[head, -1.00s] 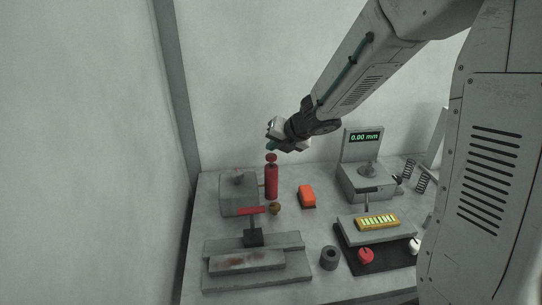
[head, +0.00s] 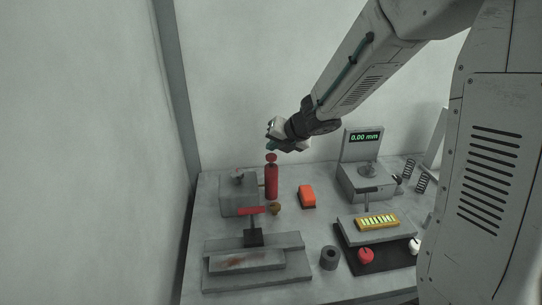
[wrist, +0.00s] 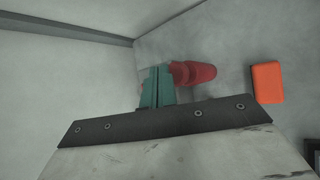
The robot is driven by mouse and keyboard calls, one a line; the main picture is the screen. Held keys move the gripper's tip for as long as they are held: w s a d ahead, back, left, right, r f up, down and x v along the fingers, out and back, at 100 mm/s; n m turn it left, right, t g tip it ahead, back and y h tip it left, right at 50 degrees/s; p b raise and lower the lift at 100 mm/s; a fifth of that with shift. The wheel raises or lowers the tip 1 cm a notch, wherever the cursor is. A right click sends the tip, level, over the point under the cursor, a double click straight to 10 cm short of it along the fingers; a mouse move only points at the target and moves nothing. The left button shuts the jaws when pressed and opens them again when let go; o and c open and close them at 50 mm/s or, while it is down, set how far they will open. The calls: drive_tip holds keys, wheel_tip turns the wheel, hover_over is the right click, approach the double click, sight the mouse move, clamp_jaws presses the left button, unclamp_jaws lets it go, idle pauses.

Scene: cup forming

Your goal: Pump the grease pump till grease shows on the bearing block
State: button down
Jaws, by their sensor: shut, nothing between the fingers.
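The grease pump (head: 271,184) is a red upright cylinder with a round red knob on top. It stands on the bench beside a grey block (head: 240,200), which looks like the bearing block and has a small fitting on top. I cannot make out grease on that block. My gripper (head: 271,149) is just above the pump's knob, its fingers shut and empty. In the wrist view the teal fingers (wrist: 157,88) are together, and the red pump (wrist: 197,74) shows beyond them, partly hidden. I cannot tell whether the fingers touch the knob.
An orange block (head: 307,196) lies right of the pump, with a small brown knob (head: 275,209) in front. A gauge stand (head: 365,180) reading 0.00 mm stands further right. A grey stepped fixture (head: 257,262) and a dark ring (head: 329,258) are nearer. A wall is behind.

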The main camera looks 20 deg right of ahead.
sight(271, 155)
drive_tip(key=shift+f, duration=0.15)
drive_tip(key=shift+f, duration=0.3)
drive_tip(key=shift+f, duration=1.2)
idle(1.3)
drive_tip(key=shift+r, duration=1.65)
drive_tip(key=shift+r, duration=2.5)
